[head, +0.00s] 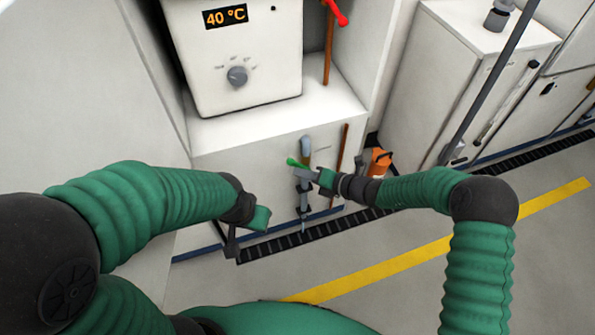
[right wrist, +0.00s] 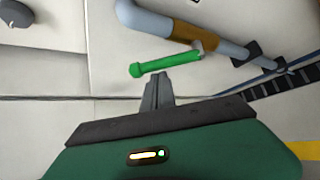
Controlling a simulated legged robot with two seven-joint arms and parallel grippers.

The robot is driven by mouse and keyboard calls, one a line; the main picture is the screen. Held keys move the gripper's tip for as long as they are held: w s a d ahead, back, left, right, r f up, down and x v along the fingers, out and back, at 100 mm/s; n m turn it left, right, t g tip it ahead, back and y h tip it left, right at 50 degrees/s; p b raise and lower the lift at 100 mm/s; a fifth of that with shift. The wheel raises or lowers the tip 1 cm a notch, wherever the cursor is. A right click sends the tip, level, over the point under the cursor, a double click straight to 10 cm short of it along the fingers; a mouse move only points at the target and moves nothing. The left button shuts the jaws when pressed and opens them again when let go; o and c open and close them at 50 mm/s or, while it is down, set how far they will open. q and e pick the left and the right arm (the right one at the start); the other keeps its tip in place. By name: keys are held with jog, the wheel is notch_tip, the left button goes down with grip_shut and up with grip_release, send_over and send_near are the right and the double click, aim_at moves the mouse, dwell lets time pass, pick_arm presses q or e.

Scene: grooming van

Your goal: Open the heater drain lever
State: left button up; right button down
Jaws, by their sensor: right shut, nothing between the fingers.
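The heater drain lever is a green handle (right wrist: 165,63) on a brass valve (right wrist: 195,36) in a grey pipe (right wrist: 150,20). In the head view the lever (head: 293,162) points left from the pipe on the cabinet's front face. My right gripper (right wrist: 159,80) is shut and empty, its fingertips close to the lever's underside in the right wrist view; I cannot tell if they touch. In the head view the right gripper (head: 298,173) partly covers the valve. My left gripper (head: 233,250) hangs low to the left, away from the lever; its finger state is unclear.
The white heater (head: 240,50) with a 40 °C display and grey dial stands on the cabinet (head: 255,125). A red lever (head: 337,14) is above on a copper pipe. An orange object (head: 379,163) stands right of my right gripper. A floor grate (head: 290,243) runs below.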

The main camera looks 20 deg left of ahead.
jog(key=d+m+y, duration=0.1)
jog(key=w+d+r+m+y+p, duration=0.1)
jog(key=y, duration=0.1)
jog(key=shift+w+d+m, duration=0.1)
jog(key=shift+w+m, duration=0.1)
jog(key=shift+m, duration=0.2)
pick_arm(q)
jog(key=shift+w+v, duration=0.25)
jog(key=shift+v, duration=0.75)
pick_arm(e)
jog(key=shift+w+d, duration=0.2)
jog(key=shift+d, duration=0.05)
pick_arm(q)
jog(key=shift+r, duration=0.1)
pick_arm(e)
jog(key=shift+d, duration=0.1)
